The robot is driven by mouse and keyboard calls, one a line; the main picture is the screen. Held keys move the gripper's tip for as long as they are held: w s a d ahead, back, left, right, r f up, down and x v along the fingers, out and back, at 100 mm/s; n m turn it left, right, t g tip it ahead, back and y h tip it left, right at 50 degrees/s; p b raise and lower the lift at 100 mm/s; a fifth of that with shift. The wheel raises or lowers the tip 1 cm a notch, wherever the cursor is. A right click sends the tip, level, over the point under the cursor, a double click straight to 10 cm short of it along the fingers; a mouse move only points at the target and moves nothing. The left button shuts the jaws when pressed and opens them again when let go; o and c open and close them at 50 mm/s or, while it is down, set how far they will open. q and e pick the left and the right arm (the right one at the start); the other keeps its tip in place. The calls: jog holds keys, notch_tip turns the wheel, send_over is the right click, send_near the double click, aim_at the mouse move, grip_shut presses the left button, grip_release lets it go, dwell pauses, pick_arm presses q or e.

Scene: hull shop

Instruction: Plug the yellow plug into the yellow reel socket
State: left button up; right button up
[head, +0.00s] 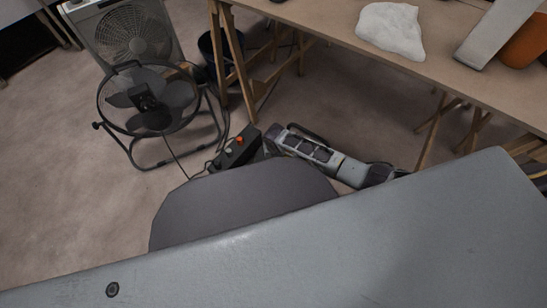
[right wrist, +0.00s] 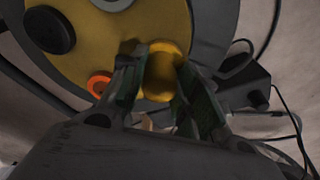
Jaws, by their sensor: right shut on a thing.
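In the right wrist view my right gripper (right wrist: 160,80) is shut on the yellow plug (right wrist: 162,76), which shows between its two dark fingers. The plug is in front of the reel's yellow face (right wrist: 115,40). Its far end is against or close to that face; I cannot tell whether it is inside a socket. The yellow socket is not clearly visible and may be hidden behind the plug. An orange ring-shaped socket (right wrist: 98,84) is to the left of the fingers. A round black part (right wrist: 50,30) is at upper left. My left gripper is not in view.
In the head view a black floor fan (head: 150,100) and a pale box fan (head: 130,38) stand at left. A black box with red and green parts (head: 238,148) lies on the floor. A workbench (head: 320,17) on trestles spans the upper right.

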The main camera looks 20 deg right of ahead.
jog(key=shift+f, duration=0.1)
jog(key=o, duration=1)
jog(key=shift+o, duration=0.2)
jog(key=shift+r, duration=0.2)
notch_tip(320, 180, up, 11)
jog(key=s, duration=0.1)
jog(key=shift+s+r, duration=0.2)
jog(key=shift+s, duration=0.2)
jog(key=shift+a, duration=0.1)
dwell(0.6)
